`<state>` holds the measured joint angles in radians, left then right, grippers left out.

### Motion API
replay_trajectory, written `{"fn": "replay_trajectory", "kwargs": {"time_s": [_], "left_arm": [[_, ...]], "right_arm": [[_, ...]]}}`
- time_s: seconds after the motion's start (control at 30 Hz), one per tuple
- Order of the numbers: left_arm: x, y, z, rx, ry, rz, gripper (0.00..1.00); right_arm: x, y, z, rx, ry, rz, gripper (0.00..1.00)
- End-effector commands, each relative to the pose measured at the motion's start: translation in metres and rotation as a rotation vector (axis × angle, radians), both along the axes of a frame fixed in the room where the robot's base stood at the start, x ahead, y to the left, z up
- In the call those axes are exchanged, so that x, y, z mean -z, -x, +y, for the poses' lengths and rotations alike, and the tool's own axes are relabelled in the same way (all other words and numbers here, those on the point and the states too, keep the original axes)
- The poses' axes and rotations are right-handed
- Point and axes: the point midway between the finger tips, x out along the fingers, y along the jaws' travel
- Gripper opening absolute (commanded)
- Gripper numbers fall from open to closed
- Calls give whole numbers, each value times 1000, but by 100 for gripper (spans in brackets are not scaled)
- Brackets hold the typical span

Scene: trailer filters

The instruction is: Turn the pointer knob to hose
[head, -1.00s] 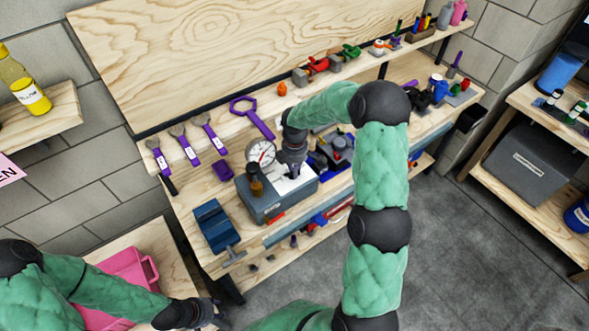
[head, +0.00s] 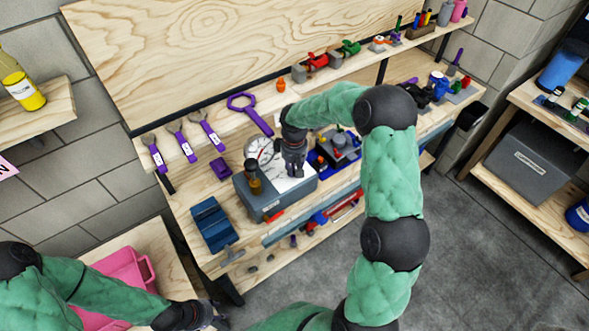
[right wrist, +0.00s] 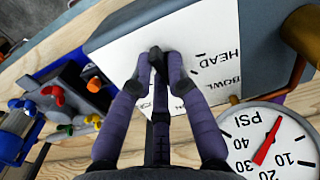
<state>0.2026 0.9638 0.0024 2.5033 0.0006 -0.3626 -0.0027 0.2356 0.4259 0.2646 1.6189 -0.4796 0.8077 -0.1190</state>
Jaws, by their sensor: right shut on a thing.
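The grey box (head: 265,204) with a white top plate stands on the workbench in the head view. In the right wrist view its plate (right wrist: 205,62) shows the printed words HEAD and BOWL with tick marks; another label is mostly hidden behind the fingers. The black pointer knob (right wrist: 155,56) stands up from this plate. My right gripper (right wrist: 158,72) is shut on the knob, one purple finger on each side. In the head view my right gripper (head: 293,168) is over the plate and hides the knob. My left gripper (head: 217,317) is low at the left, its fingers unclear.
A PSI gauge (right wrist: 266,143) with a red needle is beside the plate, close to my right gripper. A blue vise (head: 212,224) stands to the left, and a blue tray with coloured parts (right wrist: 52,110) is nearby.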

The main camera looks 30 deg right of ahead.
Motion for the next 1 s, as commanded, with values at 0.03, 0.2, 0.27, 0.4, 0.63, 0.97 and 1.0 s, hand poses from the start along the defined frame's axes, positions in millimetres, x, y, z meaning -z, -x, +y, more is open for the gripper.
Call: {"fn": "replay_trajectory", "kwargs": {"time_s": [0.03,0.2,0.27,0.4,0.63,0.97,1.0], "left_arm": [[2,0,0,0,0,0,40],[7,0,0,0,0,0,40],[8,0,0,0,0,0,40],[12,0,0,0,0,0,40],[16,0,0,0,0,0,40],[21,0,0,0,0,0,40],[21,0,0,0,0,0,40]], "right_arm": [[0,-1,0,45,0,-4,0],[0,0,2,207,0,-4,0],[0,0,2,264,1,-3,0],[-1,0,3,396,0,-4,0],[-1,0,6,589,-1,-5,0],[-1,0,8,773,0,-4,0],[-1,0,8,786,0,-4,0]]}}
